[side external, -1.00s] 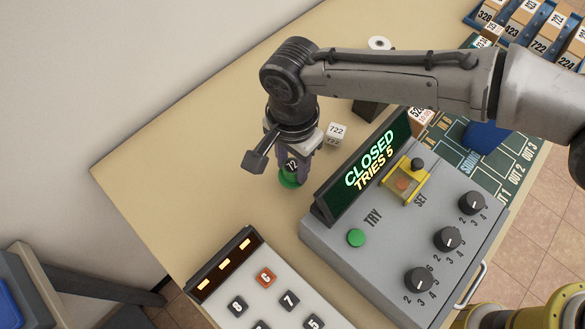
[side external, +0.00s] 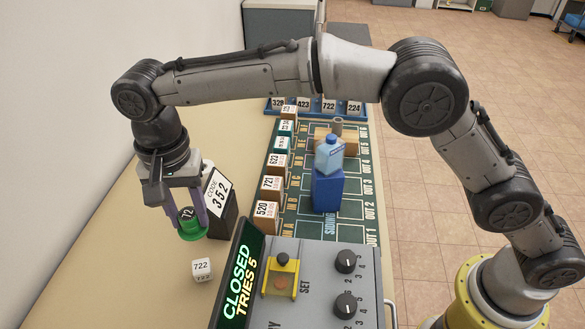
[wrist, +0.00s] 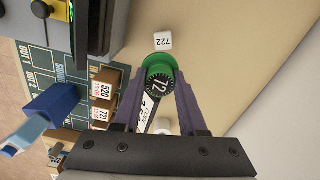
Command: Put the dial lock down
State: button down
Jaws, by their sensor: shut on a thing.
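The dial lock is a green round piece with a black numbered dial on it, seen in the side view (side external: 190,231) and in the wrist view (wrist: 161,64). My gripper (side external: 189,214) points down at the left of the scene, with its purple fingers shut on the lock from both sides. In the wrist view my gripper (wrist: 160,88) has the lock between its fingertips. The lock is low over the tan table (side external: 130,270), beside a dark stand; I cannot tell whether it touches the table.
A dark stand with a card reading 352 (side external: 219,195) is just right of my gripper. A white 722 cube (side external: 202,268) lies nearer the camera. The grey console (side external: 320,280) with its CLOSED display stands front right. Table left of the lock is bare.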

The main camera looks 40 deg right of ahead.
jog(key=w+d+n, duration=0.1)
jog(key=w+d, duration=0.2)
jog(key=d, duration=0.5)
jog(key=w+d+n, duration=0.1)
jog(key=w+d, duration=0.3)
jog(key=d, duration=0.5)
jog(key=s+d+f+n, duration=0.1)
jog(key=d+f, duration=0.2)
jog(key=d, duration=0.4)
jog(key=s+d+f+n, duration=0.2)
jog(key=d+f, duration=0.2)
jog(key=d, duration=0.3)
jog(key=s+d+f+n, duration=0.1)
jog(key=d+f, duration=0.2)
jog(key=d, duration=0.5)
jog(key=shift+s+d+f+n, duration=0.1)
jog(key=shift+s+f+n, duration=0.1)
jog(key=shift+f+n, duration=0.15)
